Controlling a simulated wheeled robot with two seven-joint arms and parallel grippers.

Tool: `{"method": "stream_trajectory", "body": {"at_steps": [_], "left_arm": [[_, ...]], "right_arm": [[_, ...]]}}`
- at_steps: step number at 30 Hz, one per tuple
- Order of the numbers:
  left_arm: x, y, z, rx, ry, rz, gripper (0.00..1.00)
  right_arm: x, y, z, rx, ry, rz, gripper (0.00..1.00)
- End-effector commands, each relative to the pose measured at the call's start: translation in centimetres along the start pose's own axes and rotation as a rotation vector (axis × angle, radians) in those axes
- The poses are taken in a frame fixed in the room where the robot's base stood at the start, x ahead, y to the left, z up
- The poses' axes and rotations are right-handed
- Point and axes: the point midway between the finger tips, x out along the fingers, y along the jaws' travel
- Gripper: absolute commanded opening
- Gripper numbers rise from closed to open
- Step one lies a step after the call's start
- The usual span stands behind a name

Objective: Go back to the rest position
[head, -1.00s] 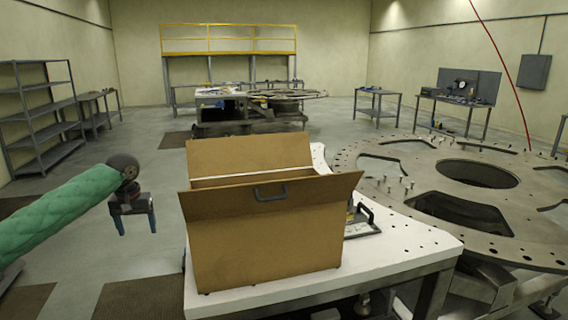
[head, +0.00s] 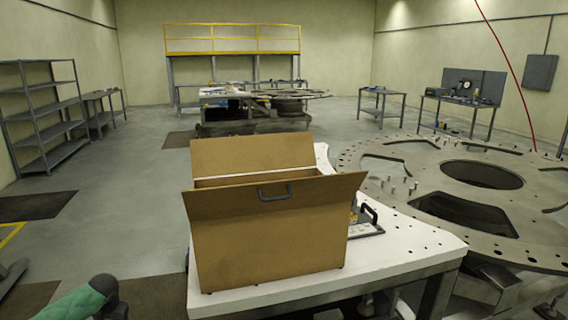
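My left arm (head: 84,302) shows only as a green-sleeved piece with a dark joint at the bottom left corner of the head view. My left gripper is out of the picture, below the lower edge. My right arm and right gripper do not show. An open brown box (head: 268,240) with a dark handle stands on the white table (head: 405,252), well to the right of my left arm and apart from it.
The large round metal turret plate (head: 470,205), with several pegs on it, lies right of the white table. Grey shelves (head: 45,120) stand at the left wall. The floor (head: 115,215) left of the box is clear, with dark mats (head: 35,206).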

Motion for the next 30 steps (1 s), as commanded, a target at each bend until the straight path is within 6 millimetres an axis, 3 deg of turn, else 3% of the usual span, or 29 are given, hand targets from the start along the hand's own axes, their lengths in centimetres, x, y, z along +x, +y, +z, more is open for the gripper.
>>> {"method": "stream_trajectory", "body": {"at_steps": [1,6,15,24,30], "left_arm": [[1.6,-0.5,1.5,0.015,-0.002,-0.015,0.76],[6.0,-2.6,5.9,0.075,0.009,-0.07,0.76],[12.5,-6.7,14.5,0.208,0.015,-0.173,0.76],[17.2,-11.3,24.0,0.375,0.004,-0.276,0.76],[19.3,-14.4,30.4,0.502,-0.012,-0.337,0.76]], "right_arm": [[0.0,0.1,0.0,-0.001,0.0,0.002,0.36],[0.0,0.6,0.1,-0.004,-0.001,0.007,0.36],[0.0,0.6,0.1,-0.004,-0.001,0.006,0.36],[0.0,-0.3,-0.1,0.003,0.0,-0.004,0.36],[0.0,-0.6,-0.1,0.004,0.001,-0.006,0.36]]}}
